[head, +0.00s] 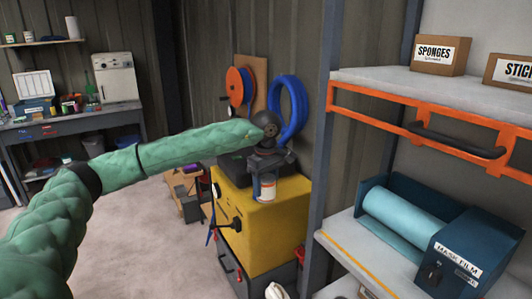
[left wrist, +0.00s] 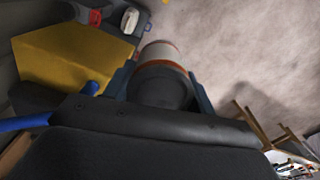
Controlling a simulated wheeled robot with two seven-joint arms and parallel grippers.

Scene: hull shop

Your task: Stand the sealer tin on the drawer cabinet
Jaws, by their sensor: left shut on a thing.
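The sealer tin (head: 267,188) is a small white tin with an orange band and a dark lid. My left gripper (head: 265,170) is shut on its upper part, and the tin is roughly upright in the head view. In the left wrist view my gripper (left wrist: 161,88) has a finger on each side of the tin (left wrist: 160,52). I cannot tell whether the tin touches the top. My right gripper is not in view.
A dark case (head: 233,170) is behind the tin, partly hidden by my gripper. A blue hose coil (head: 292,108) hangs on the wall. An orange-edged shelf rack (head: 425,110) with a blue film dispenser (head: 425,240) stands close on the right. Floor (head: 135,235) is clear at left.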

